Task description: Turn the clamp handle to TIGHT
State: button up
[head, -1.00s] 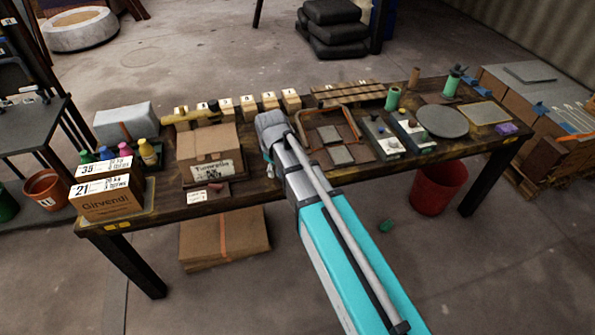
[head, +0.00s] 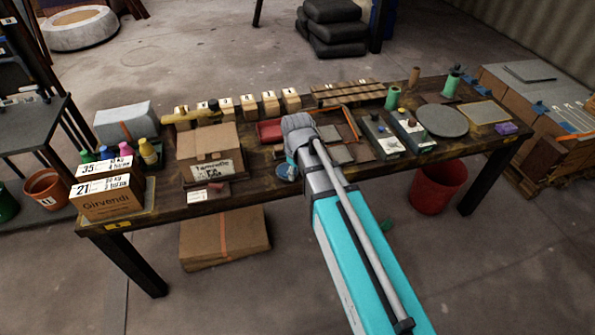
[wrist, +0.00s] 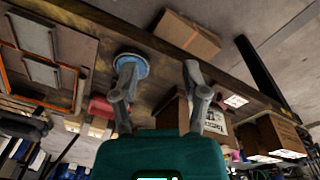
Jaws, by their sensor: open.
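My gripper shows in the wrist view (wrist: 159,66) with its two grey fingers spread and nothing between them. In the head view it is mostly hidden behind my wrist, over the middle of the workbench (head: 250,192). A round blue disc (head: 287,171) lies on the bench beside it; in the wrist view the disc (wrist: 131,66) is at the left fingertip, and I cannot tell whether they touch. A yellowish pipe-like fitting (head: 188,119) with a dark knob stands at the back left. I cannot tell which part is the clamp handle, and no TIGHT mark is readable.
A cardboard box (head: 210,150) stands left of my gripper. Grey control boxes (head: 382,137) stand farther right. Numbered blocks (head: 248,104) line the back edge.

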jog(key=shift+d, duration=0.15)
jog(key=c, duration=0.4)
jog(key=shift+s+d+m, duration=0.25)
jog(key=shift+s+d, duration=0.05)
jog(key=shift+d, duration=0.2)
jog(key=shift+s+d+m, duration=0.25)
jog(key=shift+s+d, duration=0.05)
jog(key=shift+d, duration=0.2)
grip_shut()
jog(key=s+d+m+g, duration=0.1)
jog(key=s+d+m, duration=0.6)
jog(key=d, duration=0.5)
jog(key=shift+s+d+m, duration=0.15)
jog(key=shift+s+m, duration=0.25)
jog(key=shift+s, duration=0.35)
